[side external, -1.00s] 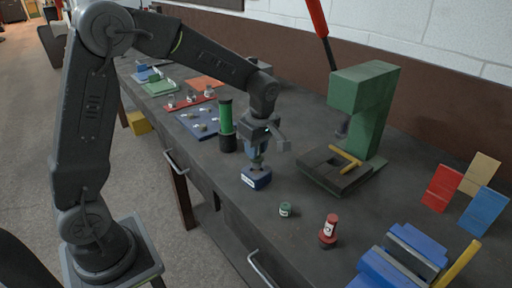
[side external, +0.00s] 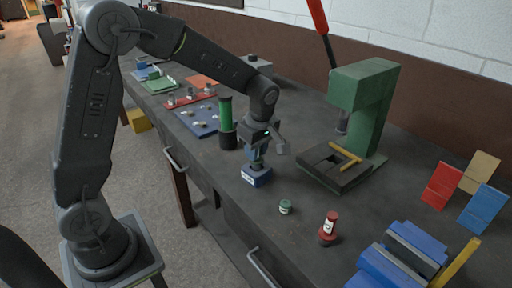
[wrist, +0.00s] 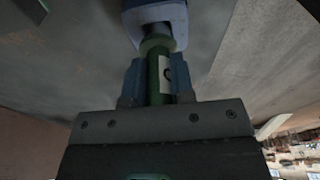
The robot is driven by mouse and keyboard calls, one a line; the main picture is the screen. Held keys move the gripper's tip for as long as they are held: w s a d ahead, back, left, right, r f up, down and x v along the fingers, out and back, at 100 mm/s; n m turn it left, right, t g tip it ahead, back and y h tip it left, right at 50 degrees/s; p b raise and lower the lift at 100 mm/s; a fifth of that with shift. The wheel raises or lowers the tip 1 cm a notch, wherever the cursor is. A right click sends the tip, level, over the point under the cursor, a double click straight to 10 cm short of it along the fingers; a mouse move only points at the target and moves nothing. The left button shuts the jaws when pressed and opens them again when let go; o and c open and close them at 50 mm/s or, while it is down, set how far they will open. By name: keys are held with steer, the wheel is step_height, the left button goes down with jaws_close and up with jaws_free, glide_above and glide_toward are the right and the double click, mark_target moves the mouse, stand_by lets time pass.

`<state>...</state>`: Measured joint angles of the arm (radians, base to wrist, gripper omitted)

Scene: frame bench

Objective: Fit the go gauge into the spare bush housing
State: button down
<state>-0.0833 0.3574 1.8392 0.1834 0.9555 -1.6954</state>
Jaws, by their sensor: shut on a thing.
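My gripper (side external: 257,160) is over the blue housing block (side external: 256,175), which stands on the bench with a white label on its front. In the wrist view my gripper (wrist: 158,82) is shut on a green gauge (wrist: 154,75) with a white label. The gauge's dark tip (wrist: 157,32) points at the blue-grey housing (wrist: 155,12) and meets its edge in the picture. The bore is hidden, so I cannot tell how far the tip is in. A red gauge (side external: 329,229) with a white label stands apart to the right.
A small green labelled piece (side external: 285,207) sits just right of the housing. A green and black cylinder (side external: 227,122) stands behind left. A green press (side external: 365,105) with a dark base stands behind right. Blue vise-like blocks (side external: 400,255) lie front right.

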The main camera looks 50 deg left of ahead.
mark_target(261, 162)
steer(key=shift+f, duration=0.35)
steer(key=c, duration=0.9)
jaws_free()
steer(key=shift+r, duration=0.15)
step_height(261, 162, up, 14)
steer(key=d, duration=0.2)
steer(key=shift+f, duration=0.25)
